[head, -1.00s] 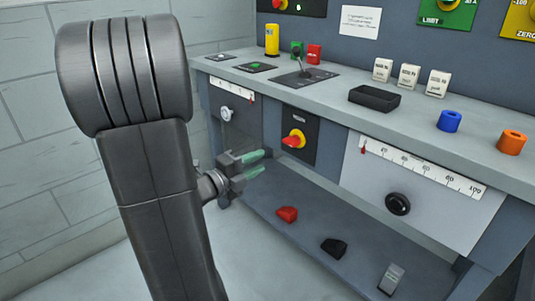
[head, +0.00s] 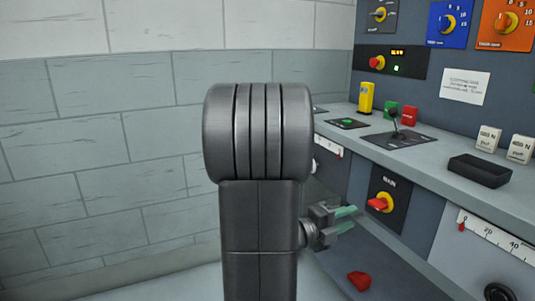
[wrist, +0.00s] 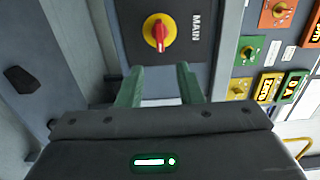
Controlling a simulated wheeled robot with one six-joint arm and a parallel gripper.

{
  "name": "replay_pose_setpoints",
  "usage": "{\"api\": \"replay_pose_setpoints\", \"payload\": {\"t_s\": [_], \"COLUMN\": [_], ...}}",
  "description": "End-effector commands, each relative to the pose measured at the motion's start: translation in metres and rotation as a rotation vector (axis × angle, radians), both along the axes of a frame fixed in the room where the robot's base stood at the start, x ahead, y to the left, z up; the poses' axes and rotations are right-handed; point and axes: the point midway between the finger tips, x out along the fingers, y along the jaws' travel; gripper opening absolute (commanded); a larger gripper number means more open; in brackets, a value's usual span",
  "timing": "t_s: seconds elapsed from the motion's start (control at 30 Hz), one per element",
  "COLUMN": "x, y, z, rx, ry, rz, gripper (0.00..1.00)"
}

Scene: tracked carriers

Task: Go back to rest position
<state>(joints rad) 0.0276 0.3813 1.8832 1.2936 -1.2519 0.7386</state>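My gripper (head: 345,220) shows in the head view at the right of my dark arm, in front of the bench. In the wrist view its two green fingers (wrist: 160,87) stand apart with nothing between them, so it is open and empty. Beyond the fingertips is the red MAIN switch (wrist: 159,33) on its dark plate; it also shows in the head view (head: 379,203), right of my gripper. The fingers are apart from it in the head view. My arm covers part of the wall and the bench's left end.
The grey bench (head: 440,165) runs along the right with a joystick panel (head: 398,139), a black tray (head: 479,170) and a yellow block (head: 366,97) on it. A red block (head: 359,280) lies on the lower shelf. A brick wall (head: 120,150) fills the left, with clear space before it.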

Motion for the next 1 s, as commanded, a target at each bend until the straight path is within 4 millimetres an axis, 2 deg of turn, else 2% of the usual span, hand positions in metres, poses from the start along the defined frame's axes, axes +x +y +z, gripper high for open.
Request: {"api": "replay_pose_setpoints", "payload": {"t_s": [0.3,0.5,0.7,1.0], "x": [0.02,0.031,0.036,0.037], "y": [-0.05,-0.076,-0.089,-0.091], "z": [-0.002,-0.002,0.0,0.0], "rx": [-0.001,-0.001,-0.001,-0.002], "ry": [0.0,-0.001,0.0,0.001], "rz": [-0.003,-0.002,-0.001,0.0], "gripper": [0.33,0.33,0.33,0.33]}}
